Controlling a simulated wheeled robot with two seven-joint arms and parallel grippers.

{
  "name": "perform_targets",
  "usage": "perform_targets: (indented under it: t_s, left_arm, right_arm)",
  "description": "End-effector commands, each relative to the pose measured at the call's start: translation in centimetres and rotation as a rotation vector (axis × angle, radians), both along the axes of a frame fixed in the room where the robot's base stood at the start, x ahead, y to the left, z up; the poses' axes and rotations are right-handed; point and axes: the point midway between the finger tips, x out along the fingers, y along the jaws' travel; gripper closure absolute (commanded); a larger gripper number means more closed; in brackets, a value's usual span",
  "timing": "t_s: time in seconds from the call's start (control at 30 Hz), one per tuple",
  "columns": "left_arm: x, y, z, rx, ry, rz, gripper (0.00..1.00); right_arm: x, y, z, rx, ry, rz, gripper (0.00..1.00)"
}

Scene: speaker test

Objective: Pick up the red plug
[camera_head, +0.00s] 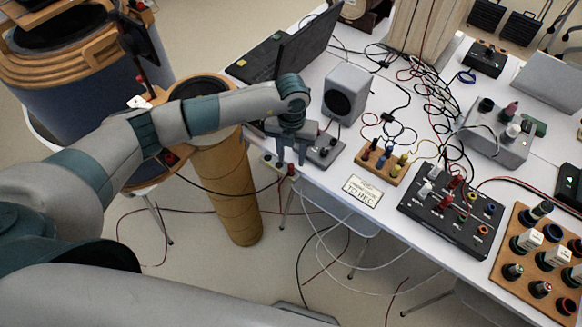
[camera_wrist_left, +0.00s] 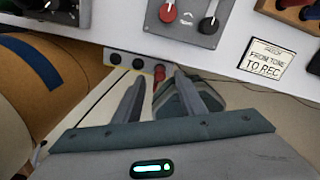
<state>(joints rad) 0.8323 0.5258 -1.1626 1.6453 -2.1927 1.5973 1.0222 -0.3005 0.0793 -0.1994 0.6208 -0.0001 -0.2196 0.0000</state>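The red plug (camera_head: 291,170) stands at the right end of a small pale socket strip (camera_head: 267,161) at the table's front edge. In the left wrist view the red plug (camera_wrist_left: 159,74) shows beyond and between my fingertips, beside round black sockets on the strip (camera_wrist_left: 127,60). My left gripper (camera_head: 291,161) is open, its fingers pointing down over the table edge near the plug. In the left wrist view the gripper's two fingers (camera_wrist_left: 158,77) are apart with nothing held. I cannot tell how far the tips are from the plug. My right gripper is not in view.
A small grey box with red and black knobs (camera_head: 324,150) sits just right of the gripper. A speaker (camera_head: 346,93), a laptop (camera_head: 309,46), a label card (camera_head: 363,191) and a black panel with plugs (camera_head: 450,212) crowd the table. Cables hang below its front edge.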

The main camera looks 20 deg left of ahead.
Motion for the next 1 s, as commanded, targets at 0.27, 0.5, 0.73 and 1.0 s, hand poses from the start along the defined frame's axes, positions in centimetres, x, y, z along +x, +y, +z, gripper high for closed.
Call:
perform_targets:
  t_s: [0.27, 0.5, 0.73, 1.0]
  left_arm:
    - [-0.1, 0.0, -0.2, 0.001, 0.002, 0.001, 0.63]
    - [-0.4, 0.1, -2.4, 0.002, 0.005, 0.001, 0.63]
    - [-0.3, 0.0, -4.9, 0.0, 0.002, 0.0, 0.63]
    - [-0.3, 0.0, -5.2, 0.0, 0.001, 0.0, 0.63]
  right_arm:
    - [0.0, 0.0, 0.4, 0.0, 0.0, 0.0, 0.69]
    - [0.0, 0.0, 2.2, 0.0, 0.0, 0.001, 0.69]
    - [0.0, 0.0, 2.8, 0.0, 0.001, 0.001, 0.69]
    - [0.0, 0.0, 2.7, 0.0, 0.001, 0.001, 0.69]
